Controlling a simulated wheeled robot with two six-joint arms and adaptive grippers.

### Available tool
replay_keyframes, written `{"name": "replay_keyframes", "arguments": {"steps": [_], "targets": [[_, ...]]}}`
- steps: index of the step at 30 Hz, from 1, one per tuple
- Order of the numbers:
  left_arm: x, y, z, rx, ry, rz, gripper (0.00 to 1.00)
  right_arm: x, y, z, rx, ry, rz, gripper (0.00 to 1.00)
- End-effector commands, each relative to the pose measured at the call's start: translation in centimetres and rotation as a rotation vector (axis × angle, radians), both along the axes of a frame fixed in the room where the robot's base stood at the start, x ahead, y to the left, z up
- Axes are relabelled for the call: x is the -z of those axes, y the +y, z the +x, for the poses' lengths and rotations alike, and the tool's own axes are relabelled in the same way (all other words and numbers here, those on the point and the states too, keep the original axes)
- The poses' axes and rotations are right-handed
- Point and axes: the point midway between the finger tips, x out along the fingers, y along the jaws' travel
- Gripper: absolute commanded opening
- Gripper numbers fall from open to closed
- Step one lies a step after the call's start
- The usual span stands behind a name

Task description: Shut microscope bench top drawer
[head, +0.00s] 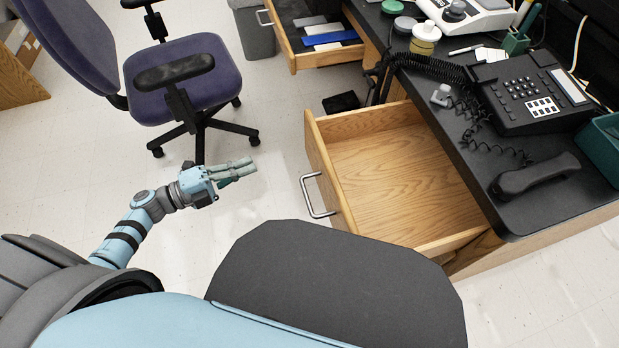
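A wooden drawer (332,172) is pulled well out from under the black-topped bench (470,150). It is empty inside, and its metal bar handle (309,198) faces left. A second wooden drawer (291,62) farther back is also pulled out and holds grey, white and blue flat items. The view does not show which of the two is the one named. My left gripper (252,166) is over the floor, left of the empty drawer's handle and apart from it. Its fingers lie close together in this view, so their opening is unclear. My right gripper is not in view.
A purple office chair (190,80) stands on the floor at upper left. A black telephone (530,92) with its handset (535,176) off lies on the bench. A grey bin (252,32) is left of the far drawer. Open floor lies around my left gripper.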

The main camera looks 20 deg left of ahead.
Motion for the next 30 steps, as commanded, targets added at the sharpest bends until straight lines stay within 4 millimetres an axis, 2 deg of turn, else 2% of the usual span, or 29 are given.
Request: {"name": "replay_keyframes", "arguments": {"steps": [1, 3, 5, 8, 21, 25, 30], "targets": [[0.1, -0.9, -0.8, 0.097, -0.064, 0.050, 0.00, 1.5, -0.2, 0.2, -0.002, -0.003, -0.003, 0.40], [-0.8, -1.9, -1.5, 0.176, -0.109, 0.084, 0.00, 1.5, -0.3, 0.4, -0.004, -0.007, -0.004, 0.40], [-1.2, -2.5, -1.5, 0.190, -0.116, 0.088, 0.00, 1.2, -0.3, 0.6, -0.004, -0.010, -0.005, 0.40], [-1.5, -3.6, -0.7, 0.184, -0.116, 0.084, 0.00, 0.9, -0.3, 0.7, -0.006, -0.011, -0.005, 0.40], [-1.4, -11.3, 4.2, 0.177, -0.111, 0.080, 0.00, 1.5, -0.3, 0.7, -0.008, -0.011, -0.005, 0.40], [-1.4, -12.8, 5.1, 0.177, -0.110, 0.080, 0.00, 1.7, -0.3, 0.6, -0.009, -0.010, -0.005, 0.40], [-1.4, -13.5, 5.6, 0.176, -0.108, 0.080, 0.00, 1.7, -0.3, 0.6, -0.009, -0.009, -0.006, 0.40]]}}
